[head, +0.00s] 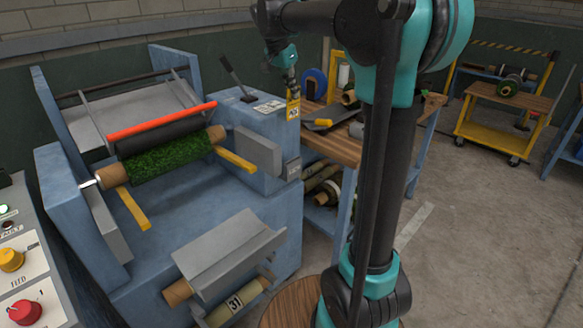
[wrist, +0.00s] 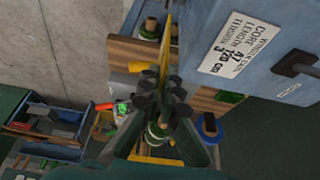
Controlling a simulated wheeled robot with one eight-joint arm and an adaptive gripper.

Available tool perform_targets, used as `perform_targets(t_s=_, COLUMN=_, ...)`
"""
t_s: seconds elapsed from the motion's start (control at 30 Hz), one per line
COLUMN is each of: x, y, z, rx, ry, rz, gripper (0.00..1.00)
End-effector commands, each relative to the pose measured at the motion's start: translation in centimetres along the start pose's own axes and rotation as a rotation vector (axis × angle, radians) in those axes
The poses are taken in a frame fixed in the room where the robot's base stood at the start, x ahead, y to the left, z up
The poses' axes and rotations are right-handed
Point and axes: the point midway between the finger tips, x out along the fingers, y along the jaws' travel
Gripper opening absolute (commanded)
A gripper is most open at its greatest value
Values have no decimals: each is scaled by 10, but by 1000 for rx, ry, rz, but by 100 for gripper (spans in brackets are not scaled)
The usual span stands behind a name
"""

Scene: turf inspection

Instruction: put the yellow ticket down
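The yellow ticket (head: 293,109) hangs from my gripper (head: 291,92), with dark print on its face in the head view. My gripper is shut on it, above the gap between the blue machine and the wooden bench. In the wrist view the ticket (wrist: 166,45) shows nearly edge-on as a thin yellow strip, standing out from between the dark fingertips of my gripper (wrist: 162,92). The fingers hide its gripped end.
The blue machine (head: 225,205) carries a green turf roll (head: 168,158), a lever (head: 238,82) and white label cards (head: 268,107). The wooden bench (head: 338,148) at right holds a dark tray, a yellow object and rolls. A yellow cart (head: 495,135) stands far right. Floor between is clear.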

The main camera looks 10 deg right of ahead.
Motion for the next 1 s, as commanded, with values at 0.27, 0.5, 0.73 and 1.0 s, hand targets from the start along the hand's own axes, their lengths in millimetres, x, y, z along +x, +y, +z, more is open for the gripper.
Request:
perform_targets(t_s=0.27, x=45, y=0, z=19, rx=6, ry=0, rz=3, gripper=0)
perform_targets(t_s=0.5, x=99, y=0, z=42, rx=5, ry=0, rz=2, gripper=0)
perform_targets(t_s=0.73, x=138, y=0, z=58, rx=5, ry=0, rz=2, gripper=0)
perform_targets(t_s=1.0, x=155, y=0, z=65, rx=5, ry=0, rz=2, gripper=0)
